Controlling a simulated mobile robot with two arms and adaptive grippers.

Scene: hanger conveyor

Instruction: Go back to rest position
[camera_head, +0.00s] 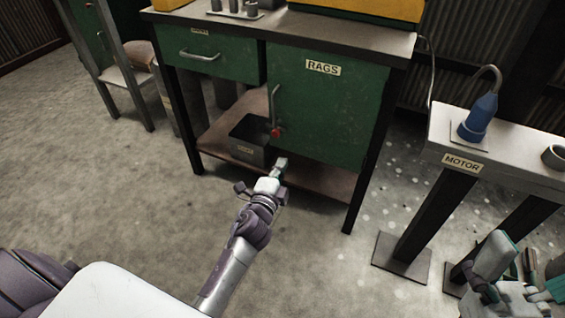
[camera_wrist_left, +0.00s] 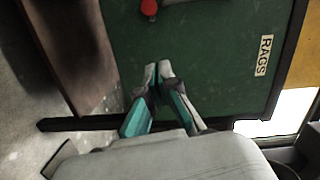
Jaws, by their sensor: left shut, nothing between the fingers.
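My left gripper (camera_head: 281,163) is at the end of my arm in the middle of the head view, in front of the lower part of a green workbench cabinet (camera_head: 325,105). In the left wrist view its two fingertips (camera_wrist_left: 158,68) are together with nothing between them, and the green door marked RAGS fills the view beyond. Whether the fingertips touch the door I cannot tell; it looks shut. My right gripper (camera_head: 505,257) is at the lower right corner of the head view, beside the motor stand; its fingers overlap and part of it is cut off.
A dark bin (camera_head: 249,141) sits on the bench's low shelf (camera_head: 212,138) behind my left gripper. A stand marked MOTOR (camera_head: 510,150) holds a blue motor-like part (camera_head: 479,118). The concrete floor at left is clear.

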